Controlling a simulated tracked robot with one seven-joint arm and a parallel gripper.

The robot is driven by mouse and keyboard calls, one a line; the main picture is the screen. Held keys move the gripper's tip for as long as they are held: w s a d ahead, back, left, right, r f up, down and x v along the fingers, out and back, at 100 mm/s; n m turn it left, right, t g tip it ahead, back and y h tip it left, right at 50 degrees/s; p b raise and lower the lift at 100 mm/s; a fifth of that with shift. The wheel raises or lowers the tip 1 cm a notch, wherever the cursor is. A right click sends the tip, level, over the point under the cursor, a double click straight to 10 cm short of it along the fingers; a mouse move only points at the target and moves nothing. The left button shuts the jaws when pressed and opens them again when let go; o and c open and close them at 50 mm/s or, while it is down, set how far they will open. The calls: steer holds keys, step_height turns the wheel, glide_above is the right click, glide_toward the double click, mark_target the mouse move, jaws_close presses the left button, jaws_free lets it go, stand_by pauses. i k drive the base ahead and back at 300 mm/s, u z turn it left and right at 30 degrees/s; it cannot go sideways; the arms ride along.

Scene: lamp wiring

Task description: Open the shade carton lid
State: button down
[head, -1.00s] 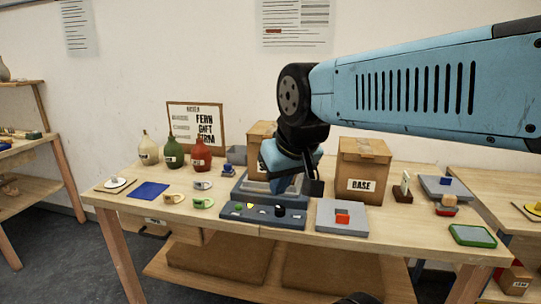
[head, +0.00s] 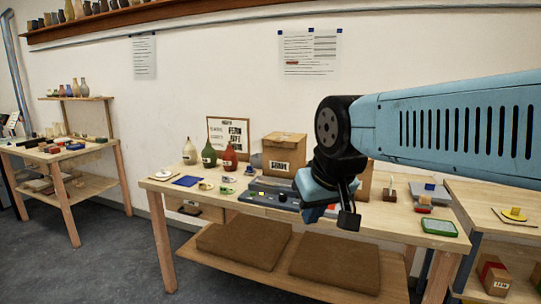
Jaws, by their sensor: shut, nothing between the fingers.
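A brown cardboard carton (head: 284,153) stands at the back of the middle table, with its top closed. It bears a white label too small to read, so I cannot confirm it is the shade carton. A second brown carton (head: 365,186) is mostly hidden behind my arm; its label is covered now. My gripper (head: 347,220) hangs in front of the table's front edge, right of and nearer than the first carton. It is shut and empty, apart from both cartons.
Red, green and pale bottles (head: 209,154) and a sign board (head: 243,132) stand left of the carton. A control panel (head: 270,196) lies before it, with small cups (head: 226,189) to its left. A green-rimmed tray (head: 439,227) lies right. Brown slabs (head: 335,262) fill the lower shelf.

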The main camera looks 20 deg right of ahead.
mark_target(287, 140)
steer(key=z, duration=0.7)
steer(key=i, duration=1)
